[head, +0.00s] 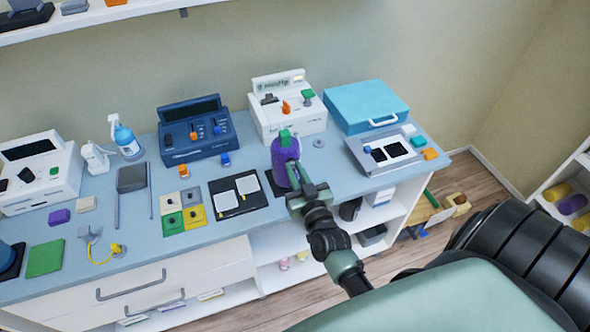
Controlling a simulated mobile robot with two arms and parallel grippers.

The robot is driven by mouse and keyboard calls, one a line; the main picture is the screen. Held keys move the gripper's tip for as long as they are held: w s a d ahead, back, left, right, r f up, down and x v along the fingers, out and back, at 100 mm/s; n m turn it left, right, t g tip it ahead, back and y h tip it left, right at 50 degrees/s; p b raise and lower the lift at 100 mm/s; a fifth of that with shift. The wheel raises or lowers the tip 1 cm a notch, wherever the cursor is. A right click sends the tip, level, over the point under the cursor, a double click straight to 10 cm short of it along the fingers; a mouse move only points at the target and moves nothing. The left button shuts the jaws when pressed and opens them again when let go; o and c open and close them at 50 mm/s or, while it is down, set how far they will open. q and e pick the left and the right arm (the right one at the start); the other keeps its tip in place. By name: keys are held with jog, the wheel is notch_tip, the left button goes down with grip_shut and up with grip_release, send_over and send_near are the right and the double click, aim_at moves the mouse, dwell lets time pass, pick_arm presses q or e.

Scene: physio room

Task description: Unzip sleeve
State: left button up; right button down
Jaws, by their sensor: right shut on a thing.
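A purple, bottle-shaped item with a green top, which looks like the sleeve (284,156), stands near the front edge of the blue-grey counter. My right gripper (296,178) reaches it from the lower right and is shut on it at its right side. The jaws are small here, and I cannot tell which part they grip. No zip or opening can be made out. My left gripper is not in view.
The counter (330,157) holds a white device (287,117) behind the sleeve and a dark blue device (196,140) to its left. A black mat with white pads (237,208) lies left of the sleeve. A blue-lidded case (366,104) stands to the right. Open shelves (275,246) are below.

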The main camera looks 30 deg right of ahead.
jog(key=c, duration=1.4)
grip_release()
jog(key=shift+r, duration=0.1)
jog(key=shift+s, duration=0.15)
jog(key=b+v, duration=0.2)
jog(key=v, duration=0.5)
jog(key=shift+s, duration=0.2)
jog(key=shift+a, duration=0.1)
